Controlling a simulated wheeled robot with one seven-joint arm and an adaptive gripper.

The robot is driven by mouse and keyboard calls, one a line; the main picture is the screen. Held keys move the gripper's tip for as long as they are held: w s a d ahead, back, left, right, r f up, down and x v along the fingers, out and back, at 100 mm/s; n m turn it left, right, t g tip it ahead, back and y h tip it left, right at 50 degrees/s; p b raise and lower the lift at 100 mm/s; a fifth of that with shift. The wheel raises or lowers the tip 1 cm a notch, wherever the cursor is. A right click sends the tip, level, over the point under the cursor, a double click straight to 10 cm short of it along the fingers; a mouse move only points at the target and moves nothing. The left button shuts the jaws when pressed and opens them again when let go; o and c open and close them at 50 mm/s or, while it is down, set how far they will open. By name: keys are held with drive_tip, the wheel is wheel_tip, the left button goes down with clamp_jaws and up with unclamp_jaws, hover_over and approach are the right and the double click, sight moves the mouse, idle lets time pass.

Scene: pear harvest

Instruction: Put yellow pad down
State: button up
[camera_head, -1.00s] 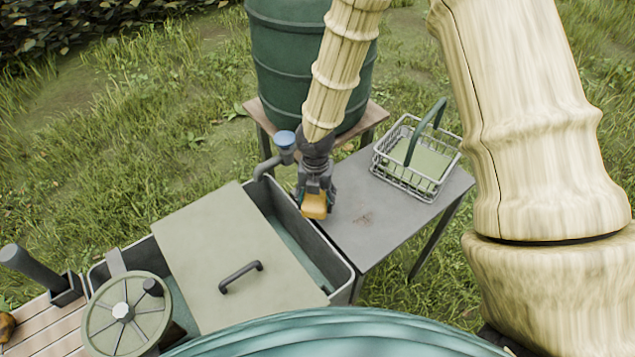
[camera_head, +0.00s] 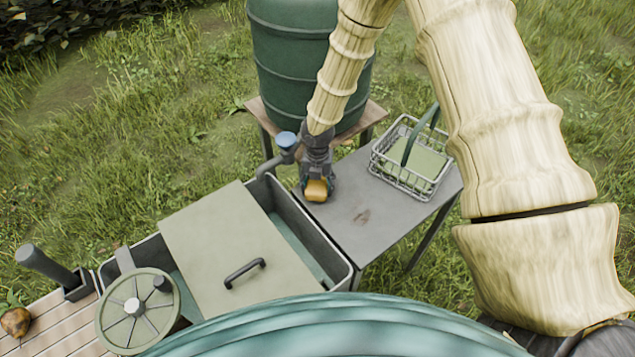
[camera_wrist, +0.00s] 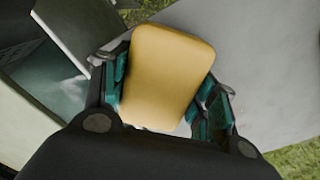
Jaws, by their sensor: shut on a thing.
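The yellow pad (camera_head: 316,190) is a small rounded block between the fingers of my gripper (camera_head: 317,184). In the wrist view the pad (camera_wrist: 167,76) fills the space between the teal-padded fingers of my gripper (camera_wrist: 165,105), which is shut on it. The gripper is over the left part of the grey side table (camera_head: 375,222), beside the sink's right rim. I cannot tell whether the pad touches the tabletop.
A wire basket (camera_head: 399,178) with a green handle stands on the table's far right. The sink (camera_head: 335,262) with a pale lid (camera_head: 235,245) is at left. A blue-topped tap (camera_head: 286,141) and green barrel (camera_head: 305,60) stand close behind.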

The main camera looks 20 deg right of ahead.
drive_tip(key=shift+s+f, duration=0.15)
drive_tip(key=shift+f, duration=0.35)
drive_tip(key=o, duration=1)
drive_tip(key=shift+o, duration=0.9)
drive_tip(key=shift+f, duration=0.15)
drive_tip(key=shift+r, duration=0.55)
wheel_tip(320, 180, up, 12)
drive_tip(key=b, duration=0.3)
